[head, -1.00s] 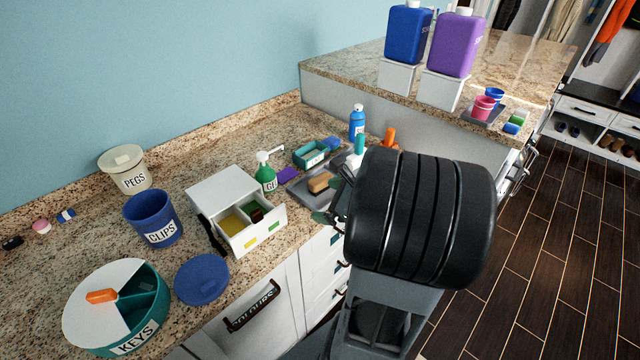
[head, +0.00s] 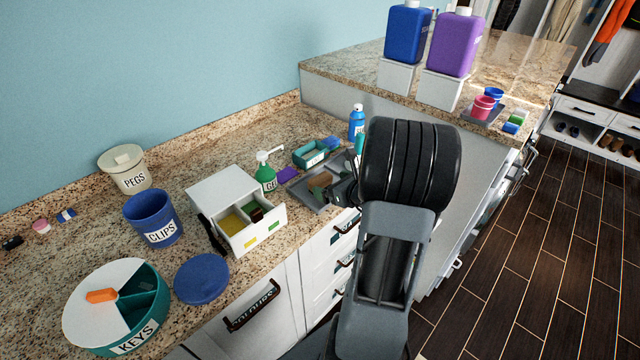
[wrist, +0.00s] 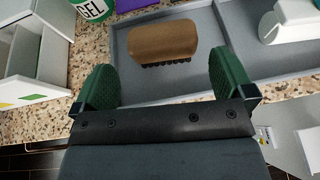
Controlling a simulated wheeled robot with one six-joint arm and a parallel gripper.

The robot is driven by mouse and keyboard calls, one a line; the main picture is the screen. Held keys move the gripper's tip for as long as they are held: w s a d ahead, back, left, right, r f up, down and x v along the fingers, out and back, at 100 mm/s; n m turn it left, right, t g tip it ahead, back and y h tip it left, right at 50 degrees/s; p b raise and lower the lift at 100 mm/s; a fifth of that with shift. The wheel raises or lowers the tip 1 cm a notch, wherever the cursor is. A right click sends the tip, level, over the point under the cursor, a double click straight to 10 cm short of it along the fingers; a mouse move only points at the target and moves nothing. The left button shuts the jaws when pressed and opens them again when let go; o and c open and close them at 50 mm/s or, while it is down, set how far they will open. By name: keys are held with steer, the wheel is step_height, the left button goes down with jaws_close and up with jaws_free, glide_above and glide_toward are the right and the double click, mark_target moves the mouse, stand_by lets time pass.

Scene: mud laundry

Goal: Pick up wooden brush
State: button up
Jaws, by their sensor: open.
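The wooden brush (wrist: 163,40) is a brown block with dark bristles along one side. In the wrist view it lies in a grey tray (wrist: 205,88), ahead of my gripper (wrist: 160,85). My gripper's two green fingers are wide apart, with nothing between them. The brush's near edge is a little beyond the fingertips and sits roughly midway between them. In the head view the brush (head: 320,180) is small in the tray (head: 305,197), and my arm covers the tray's right part.
The green GEL bottle (head: 265,176) and the open white drawer box (head: 232,205) stand to the left. A teal bin (head: 311,154) stands behind the tray.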

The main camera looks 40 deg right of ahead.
mark_target(324, 181)
steer(key=shift+p+x, duration=0.3)
steer(key=shift+x, duration=2)
steer(key=shift+d, duration=0.1)
steer(key=shift+c, duration=0.2)
steer(key=c, duration=0.7)
